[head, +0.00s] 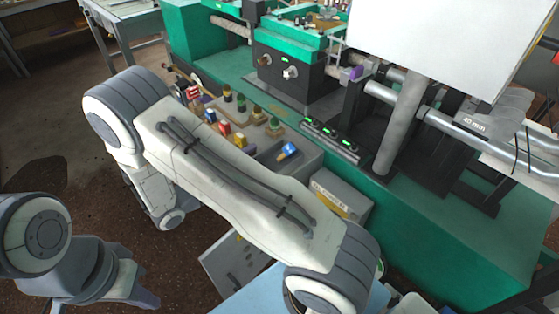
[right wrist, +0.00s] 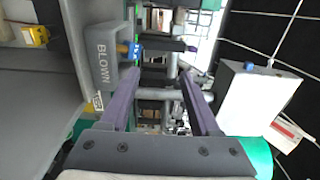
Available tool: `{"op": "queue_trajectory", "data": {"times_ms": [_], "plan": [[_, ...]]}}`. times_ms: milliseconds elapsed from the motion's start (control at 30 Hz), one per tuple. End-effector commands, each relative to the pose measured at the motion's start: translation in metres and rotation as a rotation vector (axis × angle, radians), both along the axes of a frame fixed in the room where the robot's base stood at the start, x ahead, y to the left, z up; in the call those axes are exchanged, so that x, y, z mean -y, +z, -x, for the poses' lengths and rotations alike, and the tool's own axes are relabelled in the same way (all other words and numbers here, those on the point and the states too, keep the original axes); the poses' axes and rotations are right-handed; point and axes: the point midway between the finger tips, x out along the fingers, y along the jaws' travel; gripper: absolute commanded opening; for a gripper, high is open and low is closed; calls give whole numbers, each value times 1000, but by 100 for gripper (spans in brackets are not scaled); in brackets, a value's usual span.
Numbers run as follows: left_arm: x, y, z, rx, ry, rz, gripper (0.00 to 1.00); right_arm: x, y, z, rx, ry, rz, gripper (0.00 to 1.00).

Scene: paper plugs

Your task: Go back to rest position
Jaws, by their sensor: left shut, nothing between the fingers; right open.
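My right gripper (right wrist: 158,74) is open in the right wrist view, its two purple fingers apart with nothing held between them. A grey bin marked BLOWN (right wrist: 101,62) is left of the fingers, and a small blue piece (right wrist: 135,50) shows by its edge. In the head view, my left gripper (head: 146,299) is low at the left, over the brown floor, with its fingertips small and partly cut off. It looks shut and empty. A large white link of mine crosses the middle and hides part of the bench. I cannot make out the right fingers in the head view.
A green machine (head: 470,240) fills the right side. Several small coloured pieces, including a yellow one (head: 240,140) and a blue one (head: 288,150), stand at its front. A grey-topped table (head: 125,17) is at the back left. Open floor (head: 75,120) lies at left.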

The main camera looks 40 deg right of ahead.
Motion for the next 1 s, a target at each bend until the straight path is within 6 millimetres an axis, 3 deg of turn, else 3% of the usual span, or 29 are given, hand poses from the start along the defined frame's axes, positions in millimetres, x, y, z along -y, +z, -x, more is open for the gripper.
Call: {"op": "queue_trajectory", "data": {"times_ms": [167,700,867,1000], "plan": [[0,-1,0,0,0,0,0,-13,0,1,-1,1,0,63],[0,1,0,0,0,0,0,-15,5,4,28,-13,-18,63],[0,13,0,0,0,0,0,-25,32,30,275,-121,-168,63],[0,27,0,0,0,0,0,-49,60,74,664,-341,-390,63]]}}
